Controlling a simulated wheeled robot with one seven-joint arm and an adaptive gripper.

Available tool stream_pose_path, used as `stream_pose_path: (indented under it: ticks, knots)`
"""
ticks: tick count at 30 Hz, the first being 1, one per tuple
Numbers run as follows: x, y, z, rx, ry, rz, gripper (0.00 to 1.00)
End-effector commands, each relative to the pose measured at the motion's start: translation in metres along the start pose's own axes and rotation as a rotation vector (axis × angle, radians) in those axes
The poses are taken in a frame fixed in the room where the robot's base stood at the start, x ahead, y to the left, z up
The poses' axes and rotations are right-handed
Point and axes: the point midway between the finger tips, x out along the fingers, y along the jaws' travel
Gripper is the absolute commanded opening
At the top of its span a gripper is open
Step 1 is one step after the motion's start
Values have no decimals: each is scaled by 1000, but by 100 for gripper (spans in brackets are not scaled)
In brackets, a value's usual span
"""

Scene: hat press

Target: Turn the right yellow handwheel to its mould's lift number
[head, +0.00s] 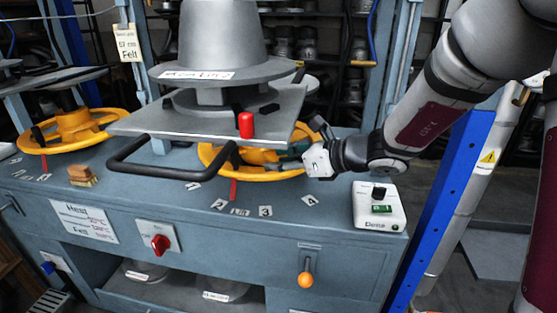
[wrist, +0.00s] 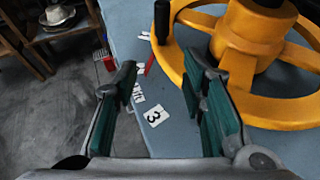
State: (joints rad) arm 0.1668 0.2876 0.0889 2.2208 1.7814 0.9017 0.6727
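The right yellow handwheel (head: 268,177) lies flat on the blue-grey bench, partly hidden under the metal press plate. Its rim (wrist: 182,62) and dark upright knob (wrist: 162,22) show in the wrist view. A red pointer (head: 233,190) stands at the front, close to the 2 tag (head: 219,205). The mould's label (head: 197,75) appears to read LIFT 2. My gripper (wrist: 162,68) is open, with nothing visible between its green-padded fingers. In the head view my gripper (head: 291,157) is at the wheel's right side. One finger overlaps the rim in the wrist view; contact is unclear.
A white control box (head: 379,207) stands to the right on the bench. A blue post (head: 440,205) is beside my arm. The left yellow handwheel (head: 75,133) is farther left.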

Motion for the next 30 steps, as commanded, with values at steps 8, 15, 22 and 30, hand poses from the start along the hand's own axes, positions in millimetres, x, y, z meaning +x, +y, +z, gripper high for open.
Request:
stream_pose_path:
  ticks: [8, 15, 22, 30]
  knots:
    - [7, -20, -5, -4, -91, 40, 0]
    - [1, -44, -10, -23, -255, 141, 0]
    - [-16, -54, -15, -47, -360, 228, 0]
    - [-20, -53, -13, -55, -393, 263, 0]
